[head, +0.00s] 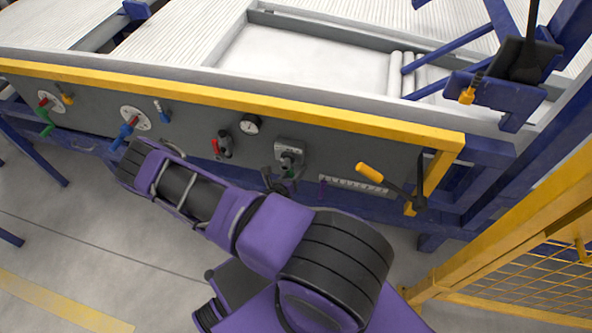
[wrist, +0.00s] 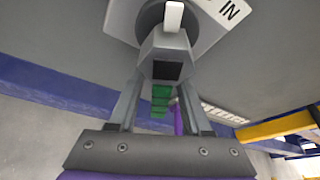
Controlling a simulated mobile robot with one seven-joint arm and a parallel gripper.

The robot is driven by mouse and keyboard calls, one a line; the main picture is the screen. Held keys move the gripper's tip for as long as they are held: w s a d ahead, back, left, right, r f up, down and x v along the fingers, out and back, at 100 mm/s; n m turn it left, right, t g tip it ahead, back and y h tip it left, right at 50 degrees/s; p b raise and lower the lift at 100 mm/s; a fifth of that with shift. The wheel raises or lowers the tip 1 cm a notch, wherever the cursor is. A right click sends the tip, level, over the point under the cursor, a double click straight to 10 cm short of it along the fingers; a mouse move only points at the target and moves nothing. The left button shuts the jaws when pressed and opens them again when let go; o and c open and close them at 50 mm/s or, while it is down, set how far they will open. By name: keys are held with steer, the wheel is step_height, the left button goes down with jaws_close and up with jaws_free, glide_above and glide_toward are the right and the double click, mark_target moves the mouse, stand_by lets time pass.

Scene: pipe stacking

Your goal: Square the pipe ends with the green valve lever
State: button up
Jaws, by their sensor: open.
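A grey valve body (wrist: 165,45) on a plate fixed to the grey panel fills the top middle of the wrist view. A stepped green lever (wrist: 160,98) hangs below it. My gripper (wrist: 160,92) is open, with one finger on each side of the green lever; I cannot tell whether either finger touches it. In the head view the valve plate (head: 291,147) is on the front panel, and my gripper (head: 278,181) is at its lower left. The pipe ends are not clearly in view.
A second green handle (head: 45,124) is at the panel's far left, near a blue handle (head: 123,133). A gauge (head: 250,123) and a red-and-black control (head: 221,146) are left of the valve. A yellow-gripped lever (head: 370,173) sticks out to its right.

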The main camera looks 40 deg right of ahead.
steer(key=p+v, duration=0.2)
steer(key=v, duration=1.5)
steer(key=shift+r, duration=0.1)
